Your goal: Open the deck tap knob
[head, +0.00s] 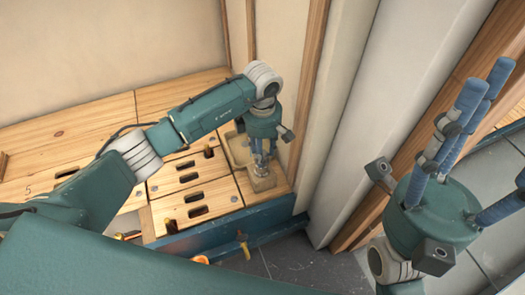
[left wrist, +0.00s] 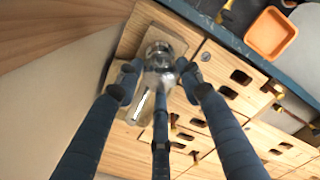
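The deck tap's chrome knob (left wrist: 158,52) shows in the left wrist view above its wooden base block (left wrist: 134,40). A shiny metal part of the tap (left wrist: 143,107) extends below it, partly hidden by a finger. My left gripper (left wrist: 160,76) points down at the knob, with one blue finger on each side and a third in front. The side fingers look spread, and I cannot tell whether any finger touches the knob. In the head view my left gripper (head: 262,150) covers most of the tap on its wooden block (head: 263,181). My right gripper (head: 468,130) is open and empty, fingers pointing up.
The wooden bench (head: 195,185) has several slotted panels and a blue front edge (head: 225,232). A wall with a wooden post (head: 307,85) stands close right of the tap. An orange tray (left wrist: 271,33) and tools lie past the blue edge. Grey floor (head: 290,262) is below.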

